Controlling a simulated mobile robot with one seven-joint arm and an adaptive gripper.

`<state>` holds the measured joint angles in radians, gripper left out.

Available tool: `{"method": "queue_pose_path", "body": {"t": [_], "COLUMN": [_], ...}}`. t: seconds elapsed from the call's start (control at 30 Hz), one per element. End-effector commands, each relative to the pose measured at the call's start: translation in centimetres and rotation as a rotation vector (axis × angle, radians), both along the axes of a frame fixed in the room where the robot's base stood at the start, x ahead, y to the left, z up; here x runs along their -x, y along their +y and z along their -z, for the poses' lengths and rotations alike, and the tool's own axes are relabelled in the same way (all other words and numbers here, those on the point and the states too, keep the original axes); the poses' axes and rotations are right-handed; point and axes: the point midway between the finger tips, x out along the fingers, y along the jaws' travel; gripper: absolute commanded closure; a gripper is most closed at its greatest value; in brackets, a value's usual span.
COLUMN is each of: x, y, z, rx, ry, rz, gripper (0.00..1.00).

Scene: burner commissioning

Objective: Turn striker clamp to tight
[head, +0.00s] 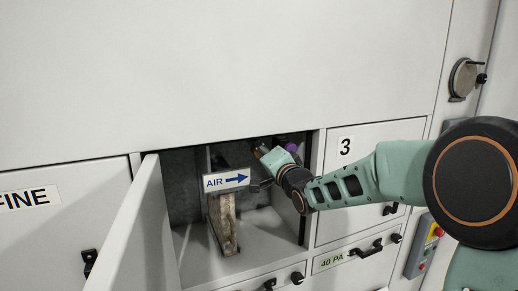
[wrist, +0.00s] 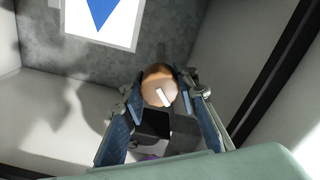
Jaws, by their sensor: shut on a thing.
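A round copper-coloured knob (wrist: 158,78) with a short white mark shows in the wrist view; it looks like the striker clamp. The mark slants down to the right in that view. My gripper (wrist: 160,92) has a finger on each side of the knob and is shut on it. Dark blocks sit just below the knob, between the fingers. In the head view my gripper (head: 264,153) reaches into the upper right of an open compartment (head: 200,262). The knob is too small and covered to make out there.
A sign reading AIR with a blue arrow (head: 227,181) stands in the compartment above a worn upright slab (head: 222,222), left of my gripper. The open door (head: 120,240) stands at the left. The right wall and panel 3 (head: 346,146) lie close to my arm.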

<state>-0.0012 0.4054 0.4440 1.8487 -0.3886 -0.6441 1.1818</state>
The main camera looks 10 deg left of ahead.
Motion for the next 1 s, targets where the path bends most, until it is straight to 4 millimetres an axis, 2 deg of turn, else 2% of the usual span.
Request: {"method": "queue_pose_path", "body": {"t": [0.6, 1.0], "x": [-0.07, -0.04], "y": [-0.14, -0.09], "z": [-0.03, 0.09], "rx": [-0.442, -0.592], "ry": [0.334, 0.447], "rz": [0.002, 0.002], "gripper": [0.97, 0.97]}}
